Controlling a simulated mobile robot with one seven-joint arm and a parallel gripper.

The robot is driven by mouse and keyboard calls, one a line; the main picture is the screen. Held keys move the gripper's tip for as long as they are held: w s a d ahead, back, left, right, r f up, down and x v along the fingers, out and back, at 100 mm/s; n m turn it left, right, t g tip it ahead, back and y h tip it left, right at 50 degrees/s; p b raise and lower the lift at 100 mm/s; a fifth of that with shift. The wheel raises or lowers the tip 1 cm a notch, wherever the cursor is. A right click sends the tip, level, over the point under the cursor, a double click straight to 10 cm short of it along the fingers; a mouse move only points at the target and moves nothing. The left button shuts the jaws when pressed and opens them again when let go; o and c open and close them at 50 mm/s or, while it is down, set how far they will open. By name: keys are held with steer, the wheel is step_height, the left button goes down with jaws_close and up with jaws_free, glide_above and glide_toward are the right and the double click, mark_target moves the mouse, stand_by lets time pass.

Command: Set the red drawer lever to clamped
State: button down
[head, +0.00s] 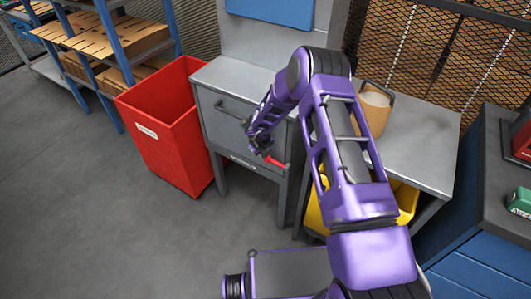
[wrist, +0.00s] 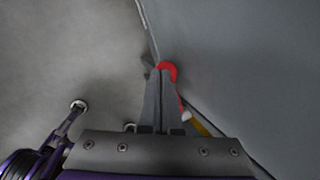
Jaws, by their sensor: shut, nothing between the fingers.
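The red lever (head: 273,161) sits low on the front of the grey drawer unit, near its right side, partly hidden by my gripper. My gripper (head: 258,148) is shut and empty, right at the lever. In the wrist view the shut fingers (wrist: 157,82) point at the drawer front, and the red lever (wrist: 169,69) shows at and to the right of their tips. It looks very close to the fingers; I cannot tell whether they touch. The drawer front (head: 215,112) has a dark bar handle (head: 233,109). The lever's setting cannot be read.
A red bin (head: 165,140) stands left of the drawer unit. A yellow bin (head: 407,203) is under the grey bench (head: 430,150), which carries a tan container (head: 373,108). A blue cabinet (head: 470,255) stands at the right. The floor at the front left is clear.

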steer(key=shift+w+a+f, duration=0.1)
steer(key=shift+f, duration=0.2)
stand_by(0.4)
steer(key=shift+r, duration=0.1)
